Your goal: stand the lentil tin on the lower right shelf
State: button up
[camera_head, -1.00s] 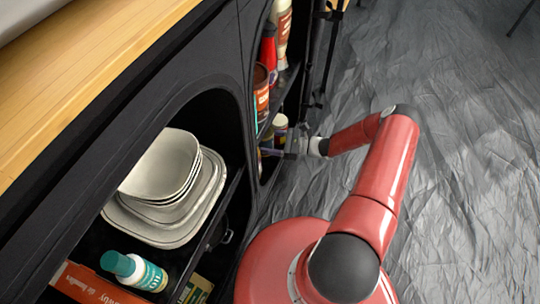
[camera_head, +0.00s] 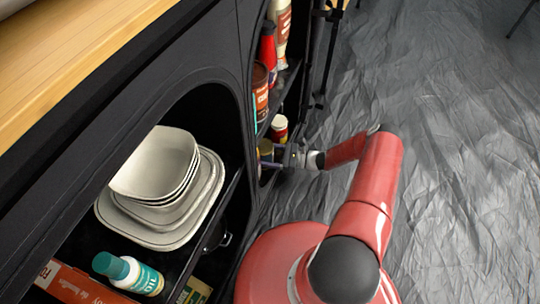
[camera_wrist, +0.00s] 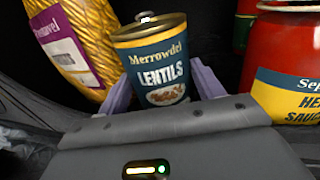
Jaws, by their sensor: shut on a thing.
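The lentil tin (camera_wrist: 158,75), dark blue and cream with a gold lid, stands roughly upright between the purple fingers of my gripper (camera_wrist: 160,88) in the wrist view. The gripper is shut on it. In the head view my gripper (camera_head: 274,160) reaches into the lower part of the right cabinet opening. The tin's gold top (camera_head: 265,148) shows there beside a red jar (camera_head: 280,128). The tin's base is hidden in both views, so I cannot tell whether it touches the shelf.
In the wrist view a yellow pasta pack (camera_wrist: 75,40) is close on the left and a red sauce jar (camera_wrist: 290,65) on the right. Bottles and a tin fill the shelf above (camera_head: 285,85). Stacked bowls (camera_head: 158,165) occupy the left opening. The floor (camera_head: 450,160) at right is clear.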

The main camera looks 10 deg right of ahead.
jog(key=o, duration=1.2)
jog(key=shift+f, duration=0.1)
jog(key=shift+c, duration=0.2)
jog(key=shift+r, duration=0.2)
jog(key=v, duration=1.2)
jog(key=shift+f, duration=0.1)
